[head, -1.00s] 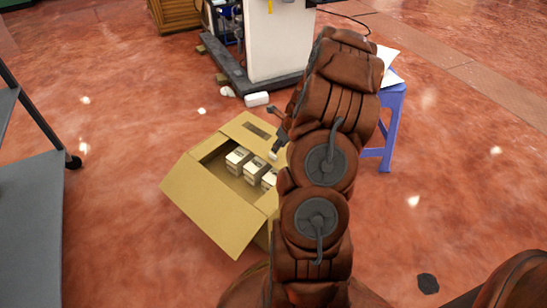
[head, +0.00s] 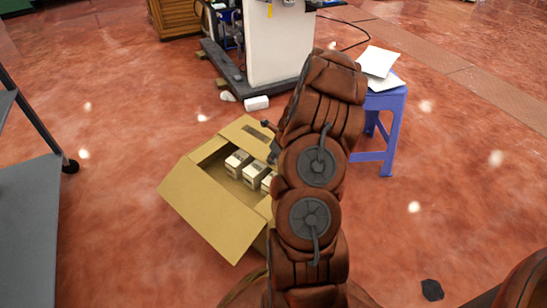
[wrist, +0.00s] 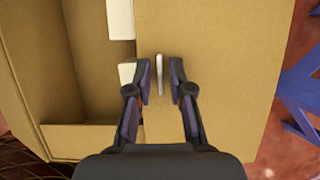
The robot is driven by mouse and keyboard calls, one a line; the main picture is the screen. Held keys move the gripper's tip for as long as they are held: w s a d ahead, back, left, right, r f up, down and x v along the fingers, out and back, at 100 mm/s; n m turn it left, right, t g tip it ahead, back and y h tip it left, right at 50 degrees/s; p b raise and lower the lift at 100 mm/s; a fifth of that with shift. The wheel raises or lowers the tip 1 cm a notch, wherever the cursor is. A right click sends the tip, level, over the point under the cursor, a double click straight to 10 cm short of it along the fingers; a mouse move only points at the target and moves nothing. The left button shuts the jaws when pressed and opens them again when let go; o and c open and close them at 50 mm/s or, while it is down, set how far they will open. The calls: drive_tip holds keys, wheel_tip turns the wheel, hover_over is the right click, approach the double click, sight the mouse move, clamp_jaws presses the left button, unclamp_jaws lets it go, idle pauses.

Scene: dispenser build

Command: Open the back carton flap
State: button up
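The brown carton (head: 178,177) sits on the floor with its top open. Its near flap (head: 212,210) is folded outward, toward me. The back flap (head: 238,132), with a dark patch on it, slopes outward at the far side. My gripper (head: 270,137) is at this flap, partly hidden by my arm. In the wrist view, my gripper (wrist: 162,75) has its fingers apart over a cardboard panel (wrist: 215,50). A thin pale strip (wrist: 160,75) shows between the fingers; I cannot tell what it is. The carton's right side is hidden behind my arm.
Several small white boxes (head: 237,163) stand inside the carton. A blue stool (head: 385,102) with papers on it stands right of my arm. A grey cart (head: 30,210) is at the left. A machine on a dark base (head: 238,82) stands behind. Floor left of the carton is clear.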

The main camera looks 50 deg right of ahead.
clamp_jaws()
drive_tip(key=shift+r+p, duration=0.15)
drive_tip(key=shift+p, duration=0.3)
